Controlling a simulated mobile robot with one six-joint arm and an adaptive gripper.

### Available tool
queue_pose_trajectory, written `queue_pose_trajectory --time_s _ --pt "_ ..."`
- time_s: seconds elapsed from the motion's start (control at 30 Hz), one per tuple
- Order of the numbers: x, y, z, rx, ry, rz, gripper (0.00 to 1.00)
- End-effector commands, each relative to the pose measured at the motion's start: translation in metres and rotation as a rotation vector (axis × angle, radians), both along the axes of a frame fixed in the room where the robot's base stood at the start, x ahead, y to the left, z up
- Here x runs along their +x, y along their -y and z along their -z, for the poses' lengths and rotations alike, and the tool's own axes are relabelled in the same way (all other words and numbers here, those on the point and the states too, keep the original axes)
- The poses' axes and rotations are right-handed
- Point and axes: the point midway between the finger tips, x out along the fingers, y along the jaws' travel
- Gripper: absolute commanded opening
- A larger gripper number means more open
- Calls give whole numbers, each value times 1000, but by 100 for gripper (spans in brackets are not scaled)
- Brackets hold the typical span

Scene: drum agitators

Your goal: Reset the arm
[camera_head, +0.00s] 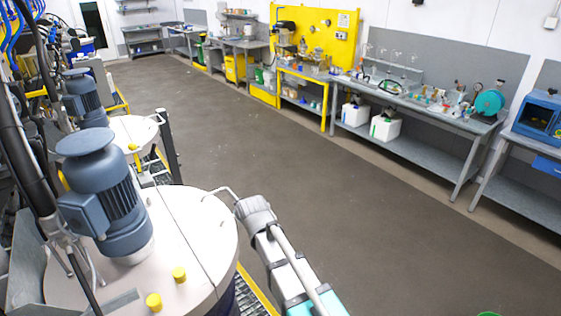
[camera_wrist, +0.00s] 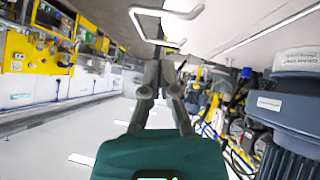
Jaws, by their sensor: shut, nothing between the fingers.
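My gripper (camera_wrist: 161,66) is shut and empty in the wrist view, with its dark grey fingers together beyond a green body. A bent metal handle (camera_wrist: 165,13) shows just past the fingertips; I cannot tell whether they touch it. In the head view, my arm (camera_head: 283,262), white, grey and teal, reaches up from the bottom edge. Its grey end is beside the right rim of the nearest drum's white lid (camera_head: 205,240). The handle (camera_head: 222,191) shows there at the lid's rim. My fingers cannot be made out in the head view.
A blue-grey agitator motor (camera_head: 105,195) stands on the near lid, with yellow caps (camera_head: 179,274) in front. A second motor (camera_head: 84,97) and drum are behind. A long grey workbench (camera_head: 425,103) and a yellow station (camera_head: 315,38) line the far wall. The grey floor (camera_head: 330,200) between is clear.

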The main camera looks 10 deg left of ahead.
Motion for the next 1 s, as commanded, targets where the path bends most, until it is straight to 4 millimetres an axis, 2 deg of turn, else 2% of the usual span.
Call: queue_pose_trajectory --time_s 0.17,0.27,0.37,0.67,1.0 --pt "2 9 5 -5 -10 13 0" --pt "4 25 14 -13 -32 39 0" --pt "8 50 28 -25 -68 80 0" --pt "11 161 83 -74 -233 266 0" --pt "-12 285 141 -113 -438 498 0"
